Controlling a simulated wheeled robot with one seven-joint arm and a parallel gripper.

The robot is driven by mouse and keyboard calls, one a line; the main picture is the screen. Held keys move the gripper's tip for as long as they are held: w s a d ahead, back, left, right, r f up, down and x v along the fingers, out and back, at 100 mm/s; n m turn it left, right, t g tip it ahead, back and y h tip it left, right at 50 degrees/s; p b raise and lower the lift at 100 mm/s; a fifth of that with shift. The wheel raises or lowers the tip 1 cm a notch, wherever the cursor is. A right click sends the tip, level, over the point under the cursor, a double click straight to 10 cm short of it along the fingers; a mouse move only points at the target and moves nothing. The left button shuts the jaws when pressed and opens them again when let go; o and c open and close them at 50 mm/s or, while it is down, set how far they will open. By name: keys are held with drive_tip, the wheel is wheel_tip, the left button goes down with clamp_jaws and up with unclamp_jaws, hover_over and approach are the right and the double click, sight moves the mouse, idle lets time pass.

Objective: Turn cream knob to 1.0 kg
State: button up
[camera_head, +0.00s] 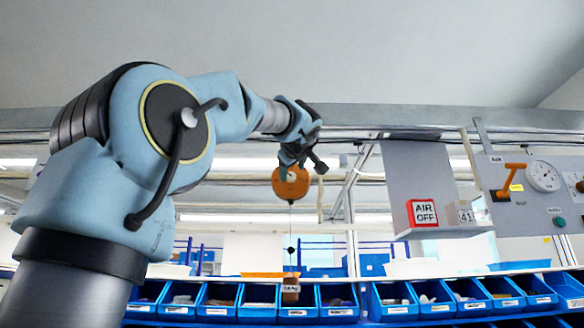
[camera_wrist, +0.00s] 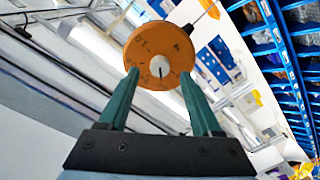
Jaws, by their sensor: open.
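The cream knob (camera_wrist: 160,66) is small and round, at the middle of an orange round housing (camera_wrist: 148,42) with small dark marks on its face. In the wrist view the two teal fingers of my gripper (camera_wrist: 159,74) are apart, one on each side of the knob, with nothing between them touching it that I can see. The depth gap between fingertips and knob is hard to judge. In the head view the orange housing (camera_head: 291,187) hangs below my wrist, and my gripper (camera_head: 291,160) partly covers its top. The knob's setting is too small to read.
A line runs down from the housing to a small brown block with a label (camera_head: 290,290). Blue bins (camera_head: 338,304) stand in a row below. A grey panel with an AIR OFF sign (camera_head: 423,212) and a gauge board (camera_head: 540,180) are at the right.

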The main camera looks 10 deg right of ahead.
sight(290, 176)
drive_tip(key=shift+w+d+p, duration=0.2)
drive_tip(key=shift+w+p, duration=0.2)
drive_tip(key=shift+w, duration=1)
drive_tip(key=shift+c, duration=0.3)
clamp_jaws()
